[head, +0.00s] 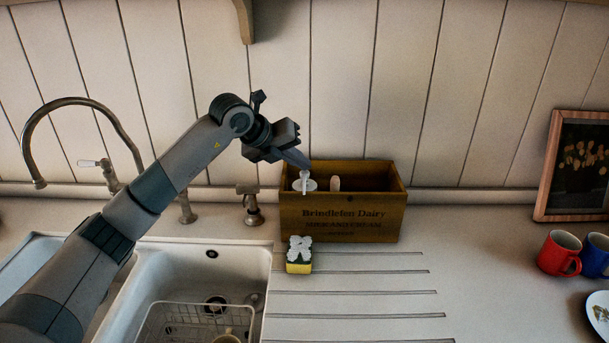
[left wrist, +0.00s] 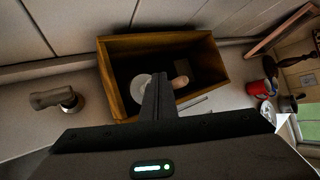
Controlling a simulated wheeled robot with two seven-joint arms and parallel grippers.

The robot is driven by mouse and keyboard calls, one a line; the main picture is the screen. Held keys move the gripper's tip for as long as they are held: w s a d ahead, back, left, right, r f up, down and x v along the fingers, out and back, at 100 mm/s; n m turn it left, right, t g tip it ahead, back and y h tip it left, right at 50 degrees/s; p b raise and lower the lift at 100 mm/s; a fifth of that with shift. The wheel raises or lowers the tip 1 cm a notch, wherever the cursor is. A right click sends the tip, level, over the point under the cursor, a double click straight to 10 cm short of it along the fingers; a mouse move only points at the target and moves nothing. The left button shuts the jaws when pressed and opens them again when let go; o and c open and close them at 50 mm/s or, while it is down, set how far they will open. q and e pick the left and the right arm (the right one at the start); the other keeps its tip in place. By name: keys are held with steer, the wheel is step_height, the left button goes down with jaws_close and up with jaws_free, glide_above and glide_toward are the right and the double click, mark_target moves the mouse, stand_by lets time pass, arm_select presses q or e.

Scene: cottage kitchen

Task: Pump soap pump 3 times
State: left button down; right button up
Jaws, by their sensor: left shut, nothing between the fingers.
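The soap pump (head: 304,182) has a white top and stands in the left part of a brown wooden box. Its round white top also shows in the left wrist view (left wrist: 141,87), partly hidden behind my fingers. My left gripper (head: 306,164) is shut and empty, with its fingertips just above the pump head. I cannot tell whether the fingertips touch it. In the left wrist view the closed fingers (left wrist: 158,82) reach over the box. My right gripper is not in view.
The wooden box (head: 345,224) stands against the wall, with a pale handle (head: 335,184) inside. A sponge (head: 299,254) lies in front. The sink (head: 150,262) is at left. A red mug (head: 560,253), blue mug (head: 594,256) and picture frame (head: 575,166) are at right. The counter between is clear.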

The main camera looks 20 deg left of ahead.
arm_select(q)
steer(key=shift+r, duration=0.15)
steer(key=shift+r+p, duration=1.45)
steer(key=shift+r, duration=1.45)
steer(key=shift+f, duration=0.1)
